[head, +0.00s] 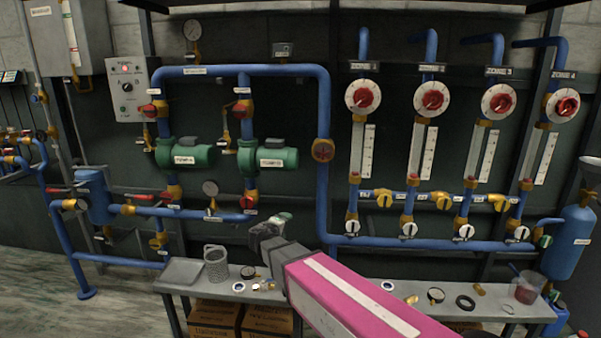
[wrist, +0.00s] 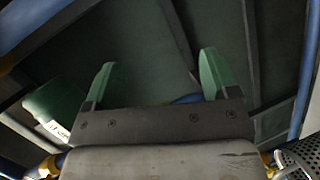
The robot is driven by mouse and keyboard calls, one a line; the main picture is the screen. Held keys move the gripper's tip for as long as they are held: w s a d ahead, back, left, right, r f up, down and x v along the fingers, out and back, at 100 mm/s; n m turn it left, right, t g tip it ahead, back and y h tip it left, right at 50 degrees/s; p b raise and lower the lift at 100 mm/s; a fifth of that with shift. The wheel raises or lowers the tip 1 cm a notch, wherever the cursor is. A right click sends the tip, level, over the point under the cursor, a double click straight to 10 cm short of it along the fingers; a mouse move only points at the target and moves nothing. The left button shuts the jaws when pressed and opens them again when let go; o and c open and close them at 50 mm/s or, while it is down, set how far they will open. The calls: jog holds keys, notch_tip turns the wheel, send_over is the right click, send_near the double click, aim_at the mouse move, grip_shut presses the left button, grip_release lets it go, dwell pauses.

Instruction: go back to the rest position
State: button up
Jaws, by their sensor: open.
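My gripper (head: 270,222) is in front of the blue pipework, just above the bench, at the end of my pink arm. In the wrist view its two green fingers (wrist: 160,80) stand wide apart with nothing between them. Behind the fingers lies the dark panel (wrist: 150,35). I cannot tell the exact gap between the gripper and the pipes.
The bench (head: 345,296) below holds a mesh cup (head: 216,264), gauges, rings and a reddish beaker (head: 527,287). Green pumps (head: 275,158) and blue pipes (head: 323,200) stand behind. Dials with red knobs (head: 432,99) are at the right. Boxes (head: 214,318) sit under the bench.

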jog(key=s+d+f+m+g, duration=0.3)
jog(key=d+f+g, duration=0.1)
jog(key=d, duration=0.6)
jog(key=s+d+f+m+g, duration=0.3)
jog(key=s+d+f+g, duration=0.1)
jog(key=d, duration=0.6)
jog(key=s+d+f+m+g+y, duration=0.5)
jog(key=s+d, duration=0.4)
jog(key=s, duration=0.2)
jog(key=shift+s+g, duration=0.3)
jog(key=shift+s, duration=0.05)
jog(key=shift+f, duration=0.1)
